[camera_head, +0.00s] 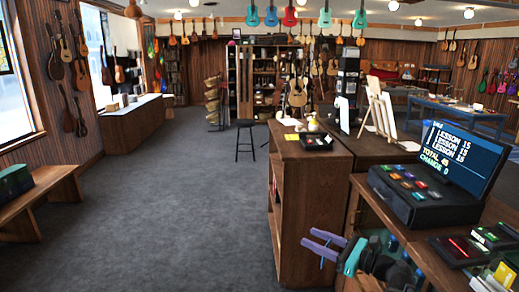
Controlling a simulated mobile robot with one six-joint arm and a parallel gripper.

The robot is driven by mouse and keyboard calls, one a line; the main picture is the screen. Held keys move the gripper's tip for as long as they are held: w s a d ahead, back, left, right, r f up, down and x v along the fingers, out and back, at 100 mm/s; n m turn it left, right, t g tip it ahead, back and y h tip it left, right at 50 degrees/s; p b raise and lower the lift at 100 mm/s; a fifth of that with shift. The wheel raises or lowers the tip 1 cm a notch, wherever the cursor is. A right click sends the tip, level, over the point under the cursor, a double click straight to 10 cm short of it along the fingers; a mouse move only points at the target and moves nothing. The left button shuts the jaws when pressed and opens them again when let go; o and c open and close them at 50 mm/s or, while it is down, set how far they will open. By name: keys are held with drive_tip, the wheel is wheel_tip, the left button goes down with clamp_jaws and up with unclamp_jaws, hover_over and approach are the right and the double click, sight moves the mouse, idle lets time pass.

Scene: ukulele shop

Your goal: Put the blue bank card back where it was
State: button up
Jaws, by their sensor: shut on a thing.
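My gripper (316,240) shows at the bottom centre, with purple fingers and a teal wrist part, in front of the wooden counter. It is shut on a thin blue piece, seen nearly edge-on (326,252), which looks like the blue bank card. Most of its face cannot be seen. Its original place cannot be told from this view. A yellow card-like item (505,274) shows at the bottom right corner.
The cash register (405,200) with its lit screen (461,155) stands on the right counter. A small dark device (316,142) lies on the wooden cabinet (305,215). A stool (245,138) stands behind. The grey carpet (170,220) at left is clear beside a bench (45,200).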

drive_tip(key=shift+s+a, duration=0.2)
drive_tip(key=shift+s, duration=0.1)
wheel_tip(320, 180, down, 8)
idle(0.8)
drive_tip(key=shift+a, duration=0.1)
idle(1.1)
